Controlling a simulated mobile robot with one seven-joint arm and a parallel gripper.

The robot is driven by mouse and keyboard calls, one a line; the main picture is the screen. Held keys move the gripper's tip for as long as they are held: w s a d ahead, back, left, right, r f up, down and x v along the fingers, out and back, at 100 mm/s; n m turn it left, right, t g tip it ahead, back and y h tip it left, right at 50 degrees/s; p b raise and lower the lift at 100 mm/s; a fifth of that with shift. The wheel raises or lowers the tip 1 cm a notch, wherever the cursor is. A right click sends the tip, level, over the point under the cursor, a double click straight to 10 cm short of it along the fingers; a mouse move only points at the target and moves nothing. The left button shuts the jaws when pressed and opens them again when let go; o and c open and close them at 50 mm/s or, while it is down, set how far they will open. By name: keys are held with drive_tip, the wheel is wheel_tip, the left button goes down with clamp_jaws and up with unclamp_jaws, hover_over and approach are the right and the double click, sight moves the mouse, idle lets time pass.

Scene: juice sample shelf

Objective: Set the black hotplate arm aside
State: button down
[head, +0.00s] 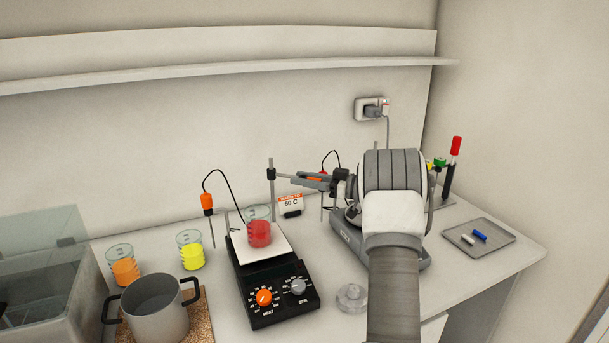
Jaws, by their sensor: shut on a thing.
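The black hotplate (271,306) has an orange heat knob and a grey stir knob. An upright metal rod (272,205) stands at its back right. A beaker of red liquid (260,234) stands on the hotplate's white top (280,249). My wrist hides much of the grey device (346,241) behind it.
An orange-handled probe (207,203) hangs left of the hotplate. Beakers of orange (125,271) and yellow (192,256) liquid and a pot (156,304) stand left. A "60 C" card (290,202) stands behind. A grey tray (500,247) with two small bars lies right, with some bare table around it.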

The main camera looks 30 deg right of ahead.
drive_tip(key=shift+w+d+r+n, duration=0.1)
drive_tip(key=shift+r+n, duration=0.05)
drive_tip(key=shift+n, duration=0.15)
drive_tip(key=c, duration=0.8)
unclamp_jaws()
drive_tip(key=shift+d, duration=0.1)
drive_tip(key=v, duration=1.7)
drive_tip(key=shift+d, duration=0.3)
drive_tip(key=shift+w, duration=0.15)
